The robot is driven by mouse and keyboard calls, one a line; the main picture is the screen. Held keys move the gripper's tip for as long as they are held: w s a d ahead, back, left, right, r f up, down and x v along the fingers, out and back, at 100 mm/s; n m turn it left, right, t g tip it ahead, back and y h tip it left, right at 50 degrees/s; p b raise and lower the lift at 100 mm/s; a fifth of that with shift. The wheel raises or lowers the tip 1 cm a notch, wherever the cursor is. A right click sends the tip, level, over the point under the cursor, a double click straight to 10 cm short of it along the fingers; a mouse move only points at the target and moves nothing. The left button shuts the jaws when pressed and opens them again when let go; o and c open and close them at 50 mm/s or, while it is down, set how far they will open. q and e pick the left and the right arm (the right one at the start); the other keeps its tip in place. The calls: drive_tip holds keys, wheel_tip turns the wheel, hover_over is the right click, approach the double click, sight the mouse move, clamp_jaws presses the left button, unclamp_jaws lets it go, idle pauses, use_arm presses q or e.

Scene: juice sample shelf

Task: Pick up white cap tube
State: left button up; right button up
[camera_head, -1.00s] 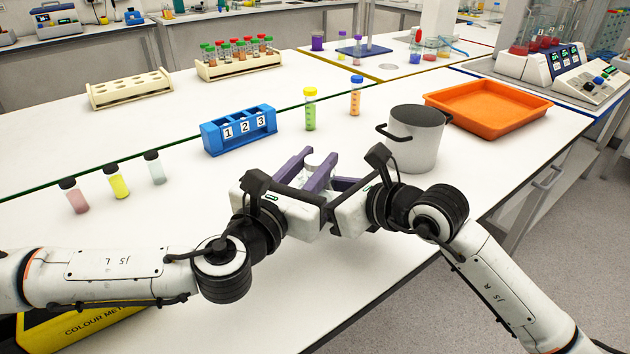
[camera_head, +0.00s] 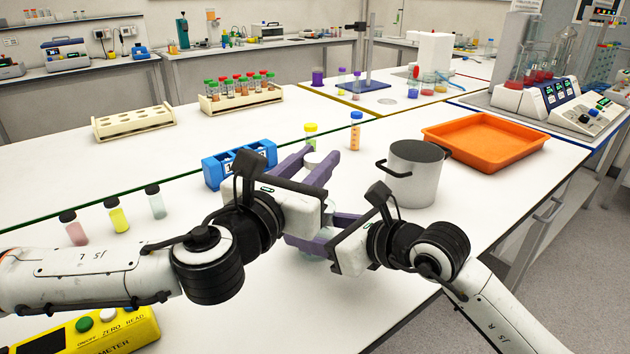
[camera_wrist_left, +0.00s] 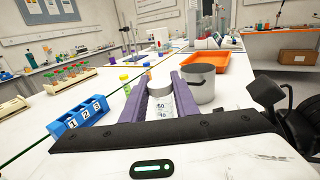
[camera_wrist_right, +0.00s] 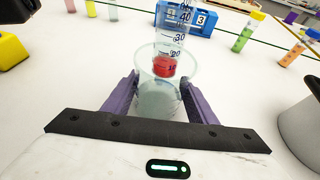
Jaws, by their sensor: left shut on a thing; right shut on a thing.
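My left gripper (camera_head: 318,160) is shut on a clear graduated cylinder (camera_wrist_left: 160,104), marked 50 and 40 in the left wrist view. In the right wrist view the cylinder (camera_wrist_right: 172,42) has red liquid (camera_wrist_right: 164,67) low down. My right gripper (camera_head: 314,232) is shut on a clear cup (camera_wrist_right: 158,100). The cylinder's lower end overlaps the cup's mouth; I cannot tell whether it is inside. Three dark-capped tubes stand at left: pink (camera_head: 75,233), yellow (camera_head: 118,219), pale (camera_head: 156,205).
A blue numbered rack (camera_head: 228,170) stands behind my left gripper. A yellow-capped tube (camera_head: 311,140) and an orange tube (camera_head: 355,135) stand behind. A grey pot (camera_head: 414,175) and orange tray (camera_head: 484,140) are at right. A yellow meter (camera_head: 120,330) lies front left.

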use_arm(q)
wheel_tip(320, 180, up, 11)
idle(0.7)
idle(0.3)
use_arm(e)
drive_tip(key=o, duration=1.3)
drive_tip(key=shift+c, duration=0.2)
